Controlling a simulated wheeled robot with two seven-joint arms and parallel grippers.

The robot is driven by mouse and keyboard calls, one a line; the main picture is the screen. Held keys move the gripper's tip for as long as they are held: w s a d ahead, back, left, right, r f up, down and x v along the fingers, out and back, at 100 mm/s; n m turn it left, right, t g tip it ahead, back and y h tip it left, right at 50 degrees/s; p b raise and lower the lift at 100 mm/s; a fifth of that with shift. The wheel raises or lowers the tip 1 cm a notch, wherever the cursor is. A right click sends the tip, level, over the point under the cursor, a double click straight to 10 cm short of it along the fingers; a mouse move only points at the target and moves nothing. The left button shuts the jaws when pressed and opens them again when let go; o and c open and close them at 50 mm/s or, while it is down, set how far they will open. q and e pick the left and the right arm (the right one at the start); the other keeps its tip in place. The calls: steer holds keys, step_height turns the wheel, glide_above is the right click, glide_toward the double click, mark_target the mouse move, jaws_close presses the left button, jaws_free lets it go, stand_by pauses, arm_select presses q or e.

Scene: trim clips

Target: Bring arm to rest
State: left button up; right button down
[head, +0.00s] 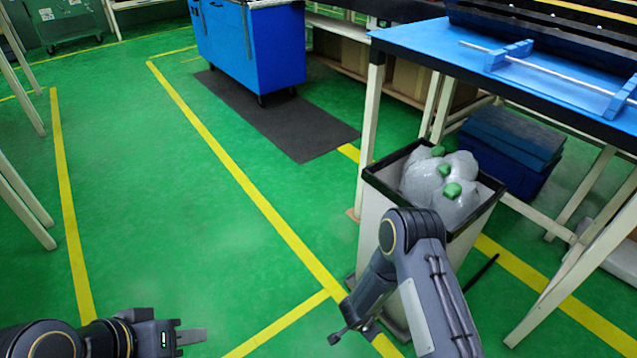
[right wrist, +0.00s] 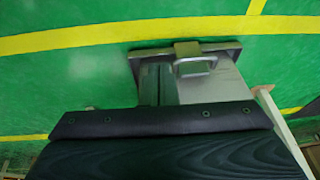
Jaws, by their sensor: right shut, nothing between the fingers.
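My left gripper (head: 192,336) shows at the lower left of the head view, low over the green floor and pointing right. Only one grey finger shape shows, so its opening cannot be told. My right arm (head: 412,235) comes up from the bottom, bends at the elbow in front of the bin and runs down to the left. My right gripper (head: 342,334) is at its low end, shut and empty, small and partly unclear, over the yellow floor line beside the bin. In the right wrist view a dark structure with bolts fills the bottom, and I cannot tell clearly what it is.
A bin (head: 487,205) with grey bags (head: 442,180) stands close to my right arm. A blue-topped table (head: 430,40) is at the right, its pale legs (head: 368,140) near the bin. A blue cart (head: 250,45) stands farther back.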

steer(key=w+r+n+t+y, duration=0.15)
steer(key=w+r, duration=0.25)
steer(key=r, duration=0.5)
steer(key=w+r+m+t+y, duration=0.1)
steer(key=w+r+y, duration=0.2)
steer(key=r, duration=0.6)
step_height(320, 180, up, 15)
steer(key=s+n+t+y, duration=0.1)
steer(key=s+n+y, duration=0.1)
steer(key=s+n, duration=0.1)
steer(key=s+d+r+n+y, duration=0.2)
steer(key=s+d+r+n, duration=0.15)
steer(key=s+r, duration=0.85)
steer(key=s+d+n+h, duration=0.1)
steer(key=s+d+h, duration=0.15)
steer(key=s, duration=1.15)
step_height(320, 180, up, 28)
steer(key=d+p, duration=0.1)
steer(key=p, duration=2.7)
steer(key=shift+s+n+g, duration=0.15)
steer(key=shift+n+g, duration=0.15)
steer(key=shift+g, duration=0.05)
steer(key=shift+d+f, duration=0.1)
